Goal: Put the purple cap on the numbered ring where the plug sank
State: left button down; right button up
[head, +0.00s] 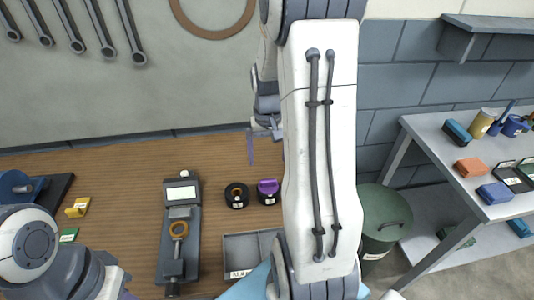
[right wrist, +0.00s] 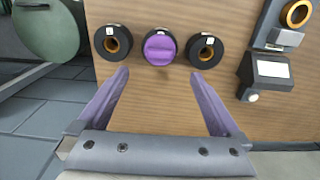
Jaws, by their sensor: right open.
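The purple cap (right wrist: 160,48) sits over the middle one of three black rings in the right wrist view; it also shows in the head view (head: 268,187). The rings on either side, the left ring (right wrist: 113,42) and the right ring (right wrist: 206,50), are uncapped, with orange inside and small labels too small to read. My right gripper (right wrist: 160,75) is open and empty, its purple fingers apart in front of the cap and not touching it. In the head view my right arm hides one ring. My left arm enters at the lower left; its fingers are not clearly visible.
A device with a small screen (head: 181,193) and an orange ring (head: 179,229) stands left of the rings. A grey labelled tray (head: 240,236) lies nearer. Yellow (head: 78,207) and green (head: 68,235) blocks are at left. A green bin (head: 385,215) and side table (head: 440,125) stand right.

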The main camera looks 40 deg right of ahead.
jog(key=s+a+r+n, duration=0.2)
jog(key=a+r+n, duration=0.1)
jog(key=a, duration=0.7)
jog(key=s+a+r+n, duration=0.15)
jog(key=a+n, duration=0.25)
jog(key=a, duration=0.7)
jog(key=s+a+r+n+y, duration=0.1)
jog(key=s+a+r+n, duration=0.1)
jog(key=s+a+n, duration=0.4)
jog(key=s+a, duration=0.4)
jog(key=s, duration=0.3)
jog(key=shift+a+n, duration=0.2)
jog(key=shift+n, duration=0.1)
